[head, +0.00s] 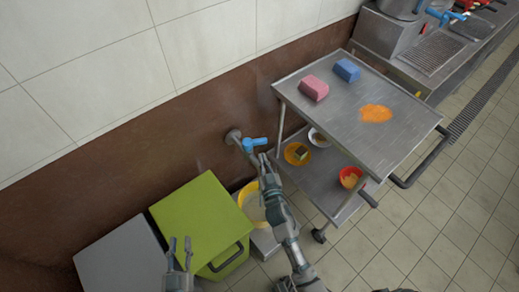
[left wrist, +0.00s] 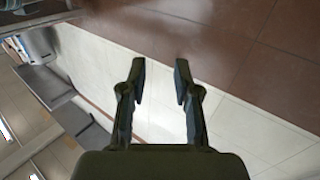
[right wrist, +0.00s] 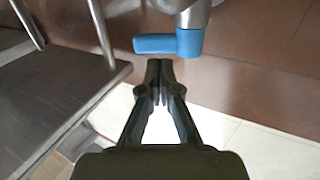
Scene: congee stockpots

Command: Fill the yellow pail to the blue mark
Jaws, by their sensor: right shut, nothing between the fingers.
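The yellow pail (head: 251,211) stands low by the wall in the head view, partly hidden by my right arm and the green box. Its blue mark does not show, and I cannot tell its water level. A wall tap with a blue lever (head: 255,143) is above it. The lever is large in the right wrist view (right wrist: 168,44). My right gripper (head: 262,158) is shut and empty, its tips just beside the lever; contact is unclear. My left gripper (head: 180,248) is open and empty in front of the green box; its parted fingers show in the left wrist view (left wrist: 160,68).
A green box (head: 195,215) and a grey box (head: 120,262) stand left of the pail. A steel cart (head: 350,120) at right holds a pink block (head: 314,88), a blue block (head: 347,70) and an orange patch (head: 376,114), with bowls below. Tiled floor at lower right is clear.

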